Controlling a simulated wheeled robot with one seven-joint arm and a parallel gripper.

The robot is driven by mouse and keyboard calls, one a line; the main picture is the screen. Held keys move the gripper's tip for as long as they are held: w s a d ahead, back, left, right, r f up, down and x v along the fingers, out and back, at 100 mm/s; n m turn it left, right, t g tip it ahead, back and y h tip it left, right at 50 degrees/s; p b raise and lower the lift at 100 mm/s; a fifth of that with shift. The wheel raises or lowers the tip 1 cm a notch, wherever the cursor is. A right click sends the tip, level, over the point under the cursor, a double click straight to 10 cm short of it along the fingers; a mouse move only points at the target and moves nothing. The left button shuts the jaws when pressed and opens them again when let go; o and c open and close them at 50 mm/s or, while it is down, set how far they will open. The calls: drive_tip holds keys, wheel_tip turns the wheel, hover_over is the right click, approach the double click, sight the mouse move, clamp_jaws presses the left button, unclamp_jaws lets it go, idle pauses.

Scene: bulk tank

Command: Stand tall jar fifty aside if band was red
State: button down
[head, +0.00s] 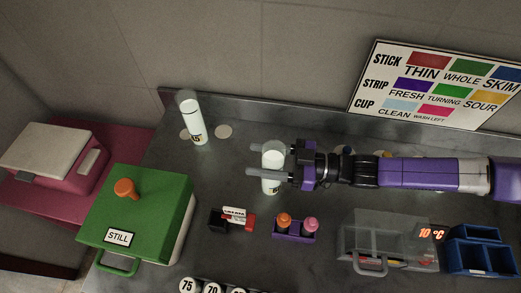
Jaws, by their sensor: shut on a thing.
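My gripper (268,160) reaches in from the right and is shut on a white-filled clear jar (273,185), which stands upright or nearly so between its fingers. I cannot tell whether its base touches the counter, and its label is too small to read. A second tall jar (193,121), white with a clear top and a dark number ending in 5, stands at the back left, apart from the gripper. Pale round spots (223,131) mark the counter beside it. Several round tops (187,286) with numbers such as 75 and 70 show at the bottom edge. I see no red band on a jar.
A green box (150,205) marked STILL stands left. A dark and red block with a white label (235,214), a purple holder (294,236) with orange and pink tops, a clear bin (365,233) and a blue tray (482,250) line the front. A colour chart (440,85) leans behind.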

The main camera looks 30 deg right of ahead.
idle(0.3)
drive_tip(key=c, duration=0.6)
unclamp_jaws()
drive_tip(key=shift+f, duration=0.15)
drive_tip(key=b+v, duration=0.3)
drive_tip(key=v, duration=0.9)
